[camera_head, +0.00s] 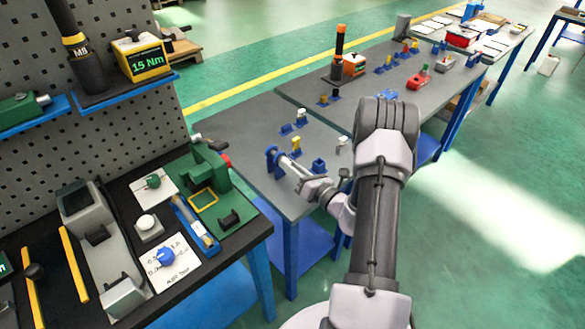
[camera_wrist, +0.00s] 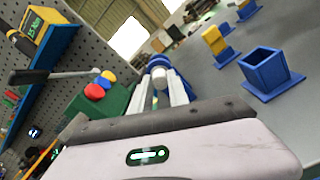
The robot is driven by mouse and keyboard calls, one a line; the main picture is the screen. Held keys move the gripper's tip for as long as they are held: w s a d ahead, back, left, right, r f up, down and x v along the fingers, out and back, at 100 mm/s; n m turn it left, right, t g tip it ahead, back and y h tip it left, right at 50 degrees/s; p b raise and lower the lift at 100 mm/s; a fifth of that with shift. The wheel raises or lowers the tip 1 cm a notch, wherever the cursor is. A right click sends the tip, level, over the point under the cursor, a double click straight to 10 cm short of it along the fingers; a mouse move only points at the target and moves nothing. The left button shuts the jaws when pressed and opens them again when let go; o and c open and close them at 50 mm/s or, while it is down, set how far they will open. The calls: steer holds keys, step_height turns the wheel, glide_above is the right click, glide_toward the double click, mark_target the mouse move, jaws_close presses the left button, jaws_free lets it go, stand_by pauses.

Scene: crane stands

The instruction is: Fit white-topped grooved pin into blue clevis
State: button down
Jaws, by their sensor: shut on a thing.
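My gripper (camera_head: 283,161) is shut at the blue clevis (camera_head: 273,157), on the left part of the near grey bench. In the wrist view my gripper's two pale fingers (camera_wrist: 161,88) point away from the camera, with the white-topped pin (camera_wrist: 158,73) between them. Its white rounded end shows at the fingertips, and a thin stretch of it shows nearer the wrist. The blue clevis (camera_wrist: 160,60) stands directly behind the white end, largely covered by it and the fingers. I cannot tell whether pin and clevis touch, and the grooves are not clear.
A blue square socket (camera_head: 319,165) stands right of my gripper; it also shows in the wrist view (camera_wrist: 270,72). A yellow block (camera_head: 296,144) and a white-topped piece (camera_head: 342,144) stand close by. A green vise (camera_head: 208,168) is on the black bench at left.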

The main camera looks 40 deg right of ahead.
steer(key=shift+w, duration=0.2)
steer(key=c, duration=1.2)
jaws_free()
steer(key=shift+s, duration=0.1)
steer(key=s, duration=0.4)
steer(key=shift+s+d, duration=0.2)
steer(key=shift+s, duration=0.2)
